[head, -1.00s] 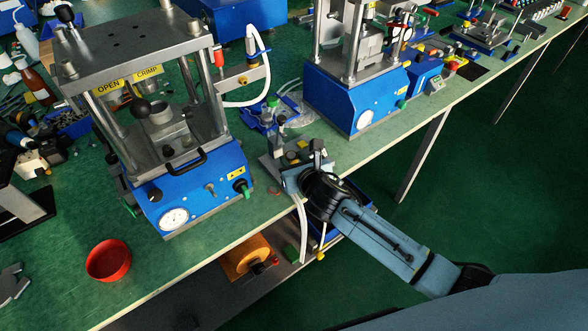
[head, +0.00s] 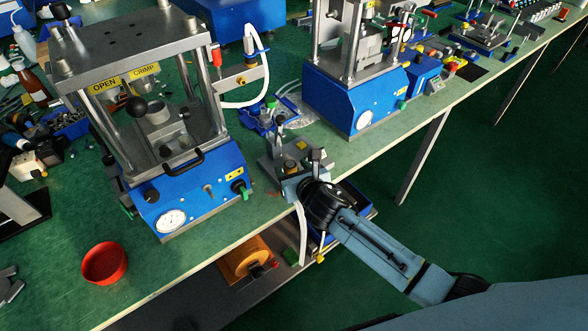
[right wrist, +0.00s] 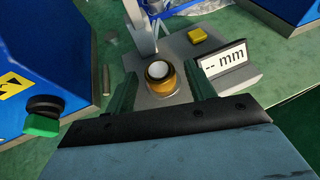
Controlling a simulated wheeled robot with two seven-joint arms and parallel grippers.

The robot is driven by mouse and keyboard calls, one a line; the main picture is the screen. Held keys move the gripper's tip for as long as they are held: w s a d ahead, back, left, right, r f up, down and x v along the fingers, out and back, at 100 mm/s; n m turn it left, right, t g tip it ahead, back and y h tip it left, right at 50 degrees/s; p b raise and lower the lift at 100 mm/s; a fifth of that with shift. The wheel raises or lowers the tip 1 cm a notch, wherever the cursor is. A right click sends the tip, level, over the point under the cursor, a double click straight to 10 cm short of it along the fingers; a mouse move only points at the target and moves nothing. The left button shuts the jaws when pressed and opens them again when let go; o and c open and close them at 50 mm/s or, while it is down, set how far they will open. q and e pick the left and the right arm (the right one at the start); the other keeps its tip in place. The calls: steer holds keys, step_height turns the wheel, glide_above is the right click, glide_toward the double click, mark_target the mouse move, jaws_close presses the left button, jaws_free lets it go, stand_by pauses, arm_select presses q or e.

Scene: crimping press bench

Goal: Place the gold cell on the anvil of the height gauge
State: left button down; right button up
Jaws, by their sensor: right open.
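The gold cell (right wrist: 164,86) is a short gold cylinder with a dark ring and a pale round top. It stands upright on the grey height gauge (right wrist: 190,52), where the anvil beneath it is hidden. My right gripper (right wrist: 162,72) is open, with one finger on each side of the cell and a visible gap to both. In the head view the gold cell (head: 289,165) is small, and the height gauge (head: 268,168) stands at the bench's front edge with my right gripper (head: 303,170) over it. My left gripper is not in view.
The gauge's display (right wrist: 222,62) reads "-- mm", near a yellow button (right wrist: 197,36). A blue crimping press (head: 195,190) stands close on the left, another (head: 350,100) behind on the right. A red bowl (head: 105,263) sits at the front left.

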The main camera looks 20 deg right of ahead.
steer(key=shift+r, duration=0.25)
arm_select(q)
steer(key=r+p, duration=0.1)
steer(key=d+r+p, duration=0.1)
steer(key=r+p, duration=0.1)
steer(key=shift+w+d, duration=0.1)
arm_select(e)
steer(key=v, duration=1.2)
steer(key=s+d+f+m+g+h, duration=0.1)
steer(key=s+d+f+m+g, duration=0.2)
steer(key=f+m, duration=0.45)
steer(key=s+d+f+m+g, duration=0.2)
steer(key=s+f+m, duration=0.3)
steer(key=f, duration=0.6)
steer(key=s+d+f+m+g+h, duration=0.1)
steer(key=s+d+f+m+g, duration=0.15)
steer(key=s+f+m, duration=0.45)
steer(key=s+f+m+g, duration=0.1)
steer(key=s+f+m, duration=0.3)
steer(key=s, duration=0.4)
steer(key=s+f+m+g, duration=0.2)
steer(key=s+f+m, duration=0.3)
steer(key=s, duration=0.3)
steer(key=s+d+f+m+g, duration=0.1)
steer(key=s+f+m+g, duration=0.1)
steer(key=s+f+m, duration=0.3)
steer(key=s+m, duration=0.1)
steer(key=s, duration=0.2)
steer(key=shift+f+y, duration=0.25)
steer(key=shift+y, duration=0.05)
